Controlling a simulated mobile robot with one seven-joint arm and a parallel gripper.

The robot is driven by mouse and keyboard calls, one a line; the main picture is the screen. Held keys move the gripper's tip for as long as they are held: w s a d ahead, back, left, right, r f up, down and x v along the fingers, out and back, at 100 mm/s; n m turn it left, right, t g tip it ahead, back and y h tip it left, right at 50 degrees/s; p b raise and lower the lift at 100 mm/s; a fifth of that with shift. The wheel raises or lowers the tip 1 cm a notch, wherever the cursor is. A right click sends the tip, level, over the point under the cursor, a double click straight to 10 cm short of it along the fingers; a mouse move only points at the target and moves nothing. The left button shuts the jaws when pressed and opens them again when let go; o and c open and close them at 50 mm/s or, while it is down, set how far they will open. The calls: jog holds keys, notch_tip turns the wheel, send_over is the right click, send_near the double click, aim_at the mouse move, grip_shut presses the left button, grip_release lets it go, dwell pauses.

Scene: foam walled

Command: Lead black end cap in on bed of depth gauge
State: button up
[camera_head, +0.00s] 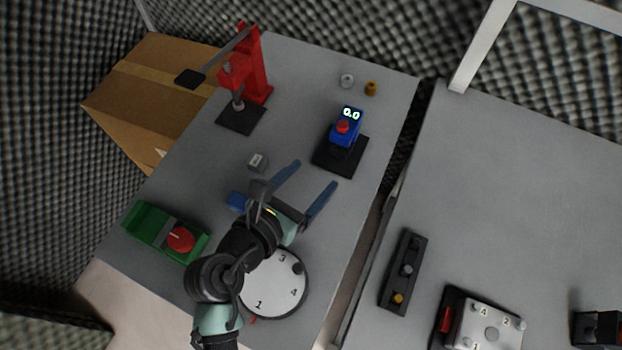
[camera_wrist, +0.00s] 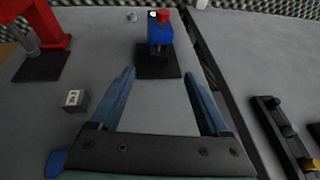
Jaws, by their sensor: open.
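The depth gauge (camera_head: 348,125) is a blue body with a lit 0.0 display and a red knob, standing on a black plate, its bed (camera_head: 327,160). It also shows in the wrist view (camera_wrist: 160,35), straight ahead of my fingers. My gripper (camera_head: 315,175) is open and empty, its blue fingers pointing at the gauge, just short of the bed's near edge; both fingers show in the wrist view (camera_wrist: 159,75). A small dark round piece (camera_head: 298,268) sits on the numbered white disc; I cannot tell if it is the black end cap. The area under the gauge head is too dark to read.
A red press (camera_head: 252,65) stands back left, with a small grey block (camera_head: 258,162) nearer. A green fixture (camera_head: 150,228) is front left, a white numbered disc (camera_head: 262,290) beneath my arm. A gap separates the right table, which holds a black rail (camera_head: 404,270).

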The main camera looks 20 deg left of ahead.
aim_at(341, 147)
dwell(0.3)
jog(key=b+x, duration=0.1)
jog(key=x, duration=1.2)
jog(key=shift+c, duration=0.3)
jog(key=c, duration=1.2)
jog(key=o, duration=1.3)
jog(key=shift+c, duration=0.2)
jog(key=shift+s+r, duration=0.1)
jog(key=shift+s, duration=0.05)
jog(key=p+v, duration=0.1)
jog(key=v, duration=1.1)
jog(key=shift+s+r, duration=0.15)
jog(key=shift+s, duration=0.2)
jog(key=shift+a, duration=0.1)
